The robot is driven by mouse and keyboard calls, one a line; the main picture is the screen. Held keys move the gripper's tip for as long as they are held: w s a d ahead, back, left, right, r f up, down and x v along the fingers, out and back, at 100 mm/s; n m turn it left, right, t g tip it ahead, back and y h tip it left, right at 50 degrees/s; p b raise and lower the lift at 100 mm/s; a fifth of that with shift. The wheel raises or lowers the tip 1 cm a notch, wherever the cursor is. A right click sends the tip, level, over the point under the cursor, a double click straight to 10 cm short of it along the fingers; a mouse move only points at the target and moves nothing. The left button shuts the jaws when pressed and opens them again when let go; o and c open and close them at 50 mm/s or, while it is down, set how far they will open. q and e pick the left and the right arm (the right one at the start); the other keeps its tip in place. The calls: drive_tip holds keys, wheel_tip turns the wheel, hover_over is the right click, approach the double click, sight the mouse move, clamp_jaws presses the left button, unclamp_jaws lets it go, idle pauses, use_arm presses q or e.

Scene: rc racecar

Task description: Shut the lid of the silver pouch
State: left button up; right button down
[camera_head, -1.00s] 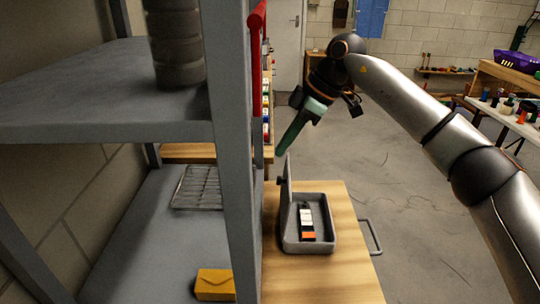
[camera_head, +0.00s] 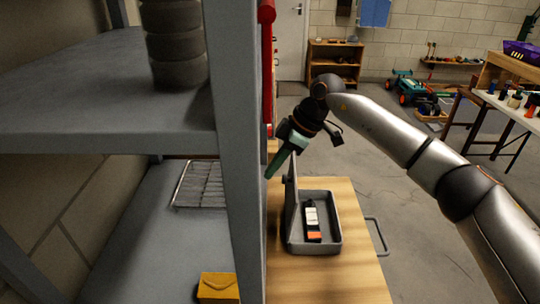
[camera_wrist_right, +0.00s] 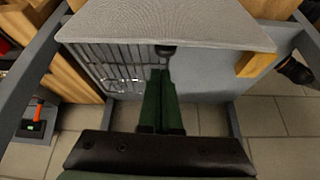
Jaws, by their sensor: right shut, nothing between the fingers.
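The silver pouch (camera_head: 327,246) is a grey case that lies on the wooden table top. Its lid (camera_head: 291,212) stands raised on the left side, about upright. Inside lies an item with white, black and orange parts (camera_head: 312,222). My right gripper (camera_head: 270,175) is shut and empty, just above and to the left of the lid's upper edge. My left gripper is not in view.
A grey shelf post (camera_head: 235,150) stands close to the left of the lid and my right gripper.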

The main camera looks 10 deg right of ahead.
drive_tip(key=shift+s+d+f, duration=0.15)
drive_tip(key=shift+s+d, duration=0.1)
drive_tip(key=shift+d, duration=0.6)
